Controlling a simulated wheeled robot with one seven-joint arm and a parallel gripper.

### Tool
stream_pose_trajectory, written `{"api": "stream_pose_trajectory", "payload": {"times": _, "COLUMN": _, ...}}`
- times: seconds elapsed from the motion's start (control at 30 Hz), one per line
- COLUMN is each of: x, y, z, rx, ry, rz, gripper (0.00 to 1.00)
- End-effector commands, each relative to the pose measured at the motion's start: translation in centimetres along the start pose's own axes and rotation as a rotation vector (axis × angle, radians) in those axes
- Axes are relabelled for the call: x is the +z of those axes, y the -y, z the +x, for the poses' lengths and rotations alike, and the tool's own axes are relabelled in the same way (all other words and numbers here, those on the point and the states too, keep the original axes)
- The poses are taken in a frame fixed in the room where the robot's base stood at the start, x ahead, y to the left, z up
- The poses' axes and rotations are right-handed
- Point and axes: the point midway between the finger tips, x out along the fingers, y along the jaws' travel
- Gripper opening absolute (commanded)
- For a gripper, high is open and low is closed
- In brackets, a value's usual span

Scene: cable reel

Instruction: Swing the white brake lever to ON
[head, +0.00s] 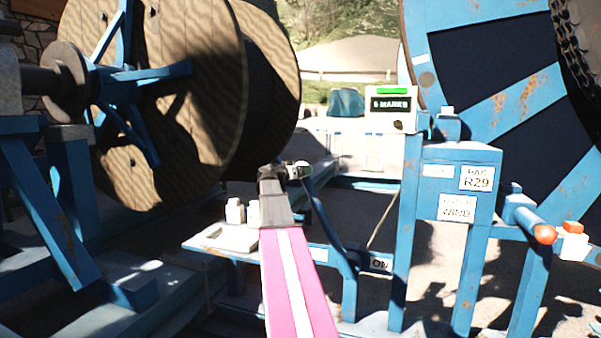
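My gripper (272,188) is grey and sits at the far end of my pink, white-striped arm, near the picture's middle. Its fingers are small and partly hidden, so I cannot tell if they are open or shut. I cannot tell whether the gripper touches the knob.
A large wooden reel (180,90) stands at left and a blue-framed wheel (480,45) at right. A blue panel (458,184) carries R29 and WIND labels. An orange-tipped blue handle (543,233) projects beside it. White containers (235,211) stand on a small shelf (222,238) left of my arm.

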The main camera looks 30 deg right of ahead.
Motion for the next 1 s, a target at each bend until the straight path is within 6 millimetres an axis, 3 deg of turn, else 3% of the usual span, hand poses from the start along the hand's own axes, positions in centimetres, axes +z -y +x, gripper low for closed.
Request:
{"api": "stream_pose_trajectory", "payload": {"times": 0.17, "x": -0.2, "y": -0.8, "z": 0.3, "rx": 0.000, "ry": 0.006, "rz": 0.014, "gripper": 0.38}}
{"api": "stream_pose_trajectory", "payload": {"times": 0.37, "x": -0.9, "y": -3.7, "z": 1.7, "rx": -0.005, "ry": 0.035, "rz": 0.070, "gripper": 0.38}}
{"api": "stream_pose_trajectory", "payload": {"times": 0.7, "x": -1.9, "y": -12.5, "z": 6.1, "rx": -0.023, "ry": 0.125, "rz": 0.245, "gripper": 0.38}}
{"api": "stream_pose_trajectory", "payload": {"times": 1.0, "x": -1.0, "y": -20.3, "z": 10.3, "rx": -0.041, "ry": 0.210, "rz": 0.405, "gripper": 0.38}}
